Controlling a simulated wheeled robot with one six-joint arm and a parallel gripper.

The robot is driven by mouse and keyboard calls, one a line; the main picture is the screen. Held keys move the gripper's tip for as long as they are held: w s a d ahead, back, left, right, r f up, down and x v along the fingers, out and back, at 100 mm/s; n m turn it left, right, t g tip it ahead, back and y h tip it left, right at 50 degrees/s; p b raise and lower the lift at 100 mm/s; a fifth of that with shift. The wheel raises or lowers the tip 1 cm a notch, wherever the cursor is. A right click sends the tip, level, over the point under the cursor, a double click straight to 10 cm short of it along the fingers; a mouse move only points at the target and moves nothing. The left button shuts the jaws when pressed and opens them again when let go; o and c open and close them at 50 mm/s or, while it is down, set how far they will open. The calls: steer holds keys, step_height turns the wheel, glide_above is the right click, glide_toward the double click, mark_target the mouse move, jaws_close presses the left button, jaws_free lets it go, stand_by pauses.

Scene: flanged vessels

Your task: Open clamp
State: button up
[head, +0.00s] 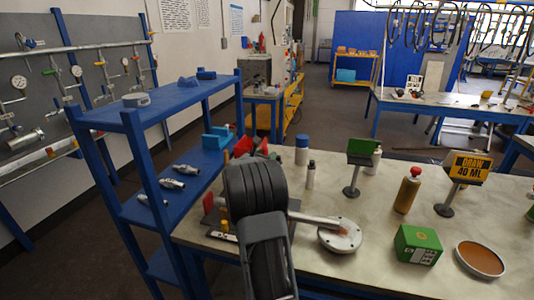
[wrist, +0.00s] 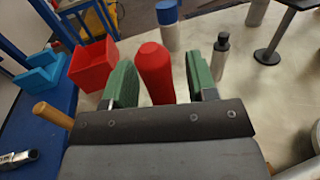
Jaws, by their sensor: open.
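In the wrist view, my gripper (wrist: 161,68) is open, with one green finger on each side of a red rounded handle (wrist: 155,72). The handle stands between the fingers, with a narrow gap visible at least on the right. Its lower end is hidden behind the gripper body. I cannot see the clamp's body or tell its state. In the head view, my dark arm covers most of the gripper and the handle. A metal flange disc (head: 341,237) with a short pipe (head: 312,219) lies on the table, right of my arm.
A red bin (wrist: 93,65) stands left of the gripper. A blue-capped bottle (head: 302,150), black-capped bottle (head: 310,176), green sign stand (head: 362,152), amber bottle (head: 407,192), green box (head: 418,245) and round dish (head: 480,259) stand on the table. A blue shelf (head: 170,150) is left.

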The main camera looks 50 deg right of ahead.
steer(key=shift+w+d, duration=0.1)
steer(key=shift+d, duration=0.55)
jaws_close()
